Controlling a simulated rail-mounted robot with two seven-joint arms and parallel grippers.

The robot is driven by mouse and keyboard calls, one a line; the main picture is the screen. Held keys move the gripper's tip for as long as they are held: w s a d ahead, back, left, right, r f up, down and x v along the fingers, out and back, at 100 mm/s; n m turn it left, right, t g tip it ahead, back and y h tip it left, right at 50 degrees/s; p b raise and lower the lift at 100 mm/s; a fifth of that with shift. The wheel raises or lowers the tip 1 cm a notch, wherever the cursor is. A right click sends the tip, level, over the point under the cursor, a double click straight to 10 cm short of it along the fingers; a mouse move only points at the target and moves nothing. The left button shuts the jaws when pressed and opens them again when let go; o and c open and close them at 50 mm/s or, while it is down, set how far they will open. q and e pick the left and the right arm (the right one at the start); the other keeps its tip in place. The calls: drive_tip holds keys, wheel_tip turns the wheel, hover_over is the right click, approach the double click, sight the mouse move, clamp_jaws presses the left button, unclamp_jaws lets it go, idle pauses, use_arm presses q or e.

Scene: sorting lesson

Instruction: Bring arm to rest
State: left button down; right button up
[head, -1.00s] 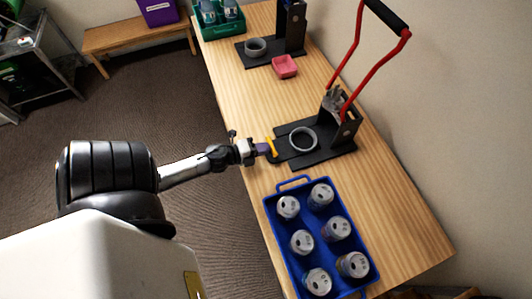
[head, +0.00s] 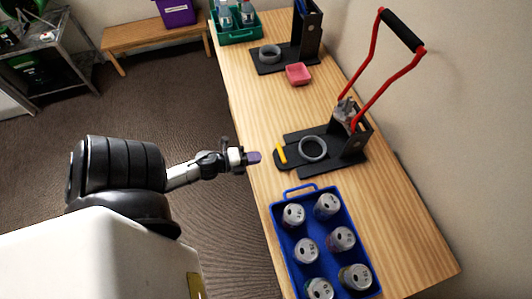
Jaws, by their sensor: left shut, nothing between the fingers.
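My left gripper (head: 254,157) is shut and empty. Its purple fingertips are at the table's left edge, a short gap left of the yellow piece (head: 281,153) on the black can-press base (head: 300,168). My left arm reaches in from the left, roughly level, over the floor. The press has a red handle (head: 375,85) with a black grip, standing raised, and a grey ring (head: 312,148) on its base. My right gripper is not in view.
A blue crate (head: 286,196) with several cans stands at the table's near end. A pink dish (head: 299,74), a second black stand (head: 268,66) and a green crate (head: 236,37) are farther back on the wooden table (head: 262,105). A bench (head: 135,38) holds a purple bin (head: 176,10). Open floor lies left.

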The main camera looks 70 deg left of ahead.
use_arm(q)
drive_tip(key=v, duration=0.7)
drive_tip(key=shift+s, duration=0.2)
